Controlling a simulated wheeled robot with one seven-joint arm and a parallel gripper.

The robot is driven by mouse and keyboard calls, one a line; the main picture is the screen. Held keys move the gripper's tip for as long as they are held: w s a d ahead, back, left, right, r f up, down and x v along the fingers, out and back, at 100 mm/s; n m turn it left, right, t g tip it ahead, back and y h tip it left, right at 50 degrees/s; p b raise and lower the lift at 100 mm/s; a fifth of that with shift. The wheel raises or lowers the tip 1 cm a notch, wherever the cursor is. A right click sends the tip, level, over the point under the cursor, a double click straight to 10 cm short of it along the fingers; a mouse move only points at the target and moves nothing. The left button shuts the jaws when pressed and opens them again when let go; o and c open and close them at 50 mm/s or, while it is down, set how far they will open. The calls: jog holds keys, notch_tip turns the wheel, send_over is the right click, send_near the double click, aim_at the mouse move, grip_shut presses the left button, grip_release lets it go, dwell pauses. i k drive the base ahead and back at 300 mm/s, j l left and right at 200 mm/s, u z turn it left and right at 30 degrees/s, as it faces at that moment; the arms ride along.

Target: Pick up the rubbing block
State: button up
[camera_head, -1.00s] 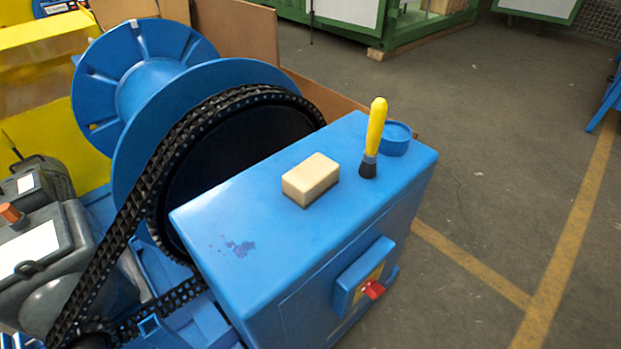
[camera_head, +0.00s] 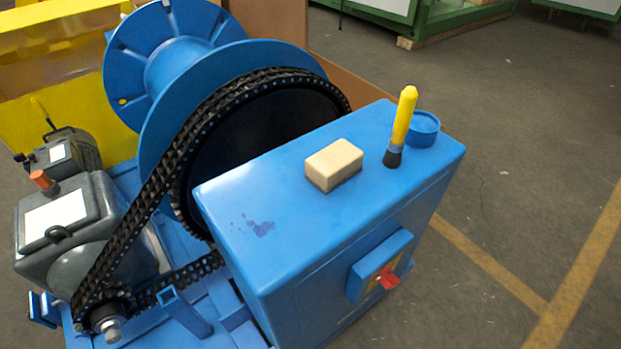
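A yellow-handled brush (camera_head: 401,126) stands upright right of the block, beside a round blue tub (camera_head: 423,129). A black chain (camera_head: 165,165) and blue drum (camera_head: 172,65) stand left. A red switch (camera_head: 388,281) juts from the cabinet's front. Open floor (camera_head: 500,150) lies right.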

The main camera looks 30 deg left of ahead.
aim_at(328, 169)
jog(key=i+l, duration=0.4)
jog(key=i, duration=0.15)
jog(key=i+l+u, duration=0.1)
jog(key=i+l, duration=0.3)
jog(key=i, duration=0.15)
